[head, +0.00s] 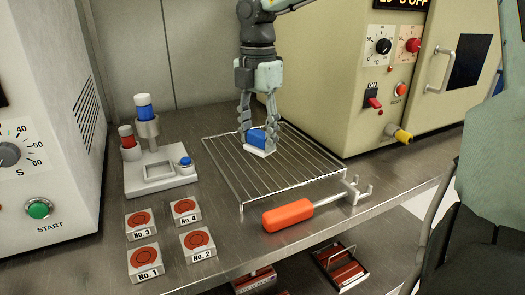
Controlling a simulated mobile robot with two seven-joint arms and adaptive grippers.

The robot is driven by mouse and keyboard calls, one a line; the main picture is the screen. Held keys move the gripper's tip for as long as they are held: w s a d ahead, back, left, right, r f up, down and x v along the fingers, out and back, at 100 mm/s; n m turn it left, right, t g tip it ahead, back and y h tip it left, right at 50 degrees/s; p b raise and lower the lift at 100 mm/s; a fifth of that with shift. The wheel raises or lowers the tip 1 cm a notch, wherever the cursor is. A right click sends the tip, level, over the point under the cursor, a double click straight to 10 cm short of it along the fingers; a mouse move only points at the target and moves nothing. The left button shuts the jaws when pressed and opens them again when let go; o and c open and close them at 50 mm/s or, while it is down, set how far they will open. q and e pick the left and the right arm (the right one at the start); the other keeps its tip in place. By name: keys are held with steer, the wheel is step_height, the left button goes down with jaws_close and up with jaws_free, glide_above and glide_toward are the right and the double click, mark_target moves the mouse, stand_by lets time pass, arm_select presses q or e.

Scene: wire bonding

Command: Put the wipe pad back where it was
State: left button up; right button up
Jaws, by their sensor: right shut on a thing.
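The wipe pad (257,138) has a blue top and a white underside. It is between the fingers of my right gripper (259,130), which points down and is shut on it. The pad is over the back middle part of the wire rack (233,193). I cannot tell whether its white underside touches the wires. My left gripper is not in view.
A tool with an orange handle (287,215) lies along the rack's front edge. Several numbered blocks (197,242) and a grey stand (161,178) are to the left. A beige machine (330,70) stands behind right. A lower shelf holds dark red items (341,267).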

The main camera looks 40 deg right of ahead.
mark_target(263, 153)
steer(key=shift+s+d+f, duration=0.35)
steer(key=shift+f, duration=0.45)
step_height(263, 153, down, 3)
steer(key=shift+f+p, duration=0.1)
steer(key=shift+p, duration=0.2)
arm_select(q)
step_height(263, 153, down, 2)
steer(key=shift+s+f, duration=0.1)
arm_select(e)
steer(key=o, duration=1.3)
step_height(263, 153, up, 11)
steer(key=shift+d, duration=0.1)
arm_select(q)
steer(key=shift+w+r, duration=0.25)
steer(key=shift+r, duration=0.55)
arm_select(e)
steer(key=shift+r, duration=0.6)
